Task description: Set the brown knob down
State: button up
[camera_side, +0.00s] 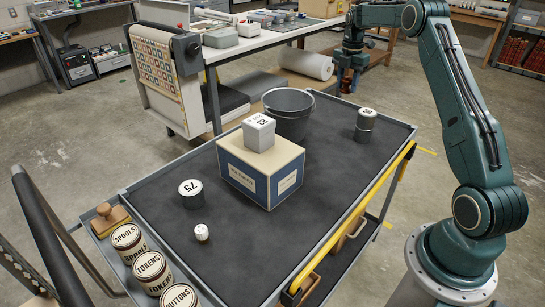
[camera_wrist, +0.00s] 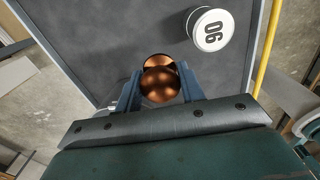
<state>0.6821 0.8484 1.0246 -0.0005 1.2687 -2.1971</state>
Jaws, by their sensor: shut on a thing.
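The brown knob (camera_wrist: 160,84) is shiny and copper-coloured, and sits between the two fingers of my gripper (camera_wrist: 159,88) in the wrist view. My gripper is shut on it. In the side view my gripper (camera_side: 348,78) points down with the reddish-brown knob (camera_side: 347,87) at its tip, near the far edge of the cart's dark top (camera_side: 330,150). The knob appears to be held above the surface; the gap under it is hard to judge. Its lower part is hidden in the wrist view.
A grey can with a numbered white lid (camera_side: 366,122) stands close by; it also shows in the wrist view (camera_wrist: 211,30). A grey bucket (camera_side: 289,115), a blue-and-tan box (camera_side: 261,170) with a grey weight (camera_side: 259,133), and a can marked 75 (camera_side: 190,193) stand farther left. The right front is clear.

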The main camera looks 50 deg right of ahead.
send_over(334, 121)
notch_tip(334, 121, down, 6)
jog(key=shift+d+f+n, duration=0.15)
jog(key=shift+f+n, duration=0.15)
jog(key=shift+f, duration=0.55)
jog(key=shift+f, duration=0.1)
jog(key=shift+f, duration=3.9)
jog(key=shift+f, duration=0.15)
jog(key=o, duration=1.1)
